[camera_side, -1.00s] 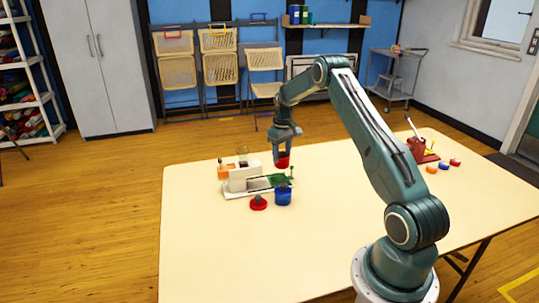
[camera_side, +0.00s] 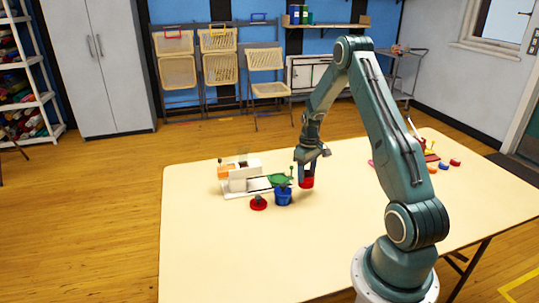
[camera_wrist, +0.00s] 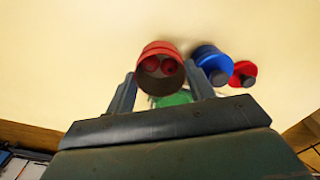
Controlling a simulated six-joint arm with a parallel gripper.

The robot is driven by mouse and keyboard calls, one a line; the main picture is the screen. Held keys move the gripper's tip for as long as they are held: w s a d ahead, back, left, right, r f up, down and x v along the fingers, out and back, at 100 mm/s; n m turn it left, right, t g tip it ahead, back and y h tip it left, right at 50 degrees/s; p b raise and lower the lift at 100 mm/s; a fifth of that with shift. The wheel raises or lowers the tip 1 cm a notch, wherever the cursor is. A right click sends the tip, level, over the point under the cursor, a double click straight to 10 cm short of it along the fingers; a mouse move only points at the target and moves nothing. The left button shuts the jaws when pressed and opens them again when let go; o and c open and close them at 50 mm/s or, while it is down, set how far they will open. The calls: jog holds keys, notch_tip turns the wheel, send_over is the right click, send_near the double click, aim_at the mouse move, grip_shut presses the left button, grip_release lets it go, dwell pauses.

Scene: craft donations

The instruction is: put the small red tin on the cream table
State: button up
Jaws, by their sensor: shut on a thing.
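The small red tin (camera_side: 307,183) is held between the fingers of my gripper (camera_side: 306,168), which points down over the cream table (camera_side: 215,260). In the wrist view the tin (camera_wrist: 158,46) sits between the fingertips (camera_wrist: 160,76), with its open end facing the camera and a few round red things inside. It looks upright and low over the table, right of the blue tin; I cannot tell whether its base touches the table.
A blue tin (camera_side: 283,198) and a red knobbed object (camera_side: 258,203) stand to the left. A white sewing machine (camera_side: 238,178) with green cloth (camera_side: 279,179) is behind them. Small coloured pieces (camera_side: 444,166) lie at the far right. The front of the table is clear.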

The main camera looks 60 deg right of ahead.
aim_at(306, 182)
jog(key=shift+f, duration=0.2)
jog(key=shift+f, duration=1.8)
jog(key=shift+f, duration=0.55)
dwell(0.5)
jog(key=o, duration=0.9)
jog(key=shift+r, duration=0.1)
jog(key=shift+r, duration=3.65)
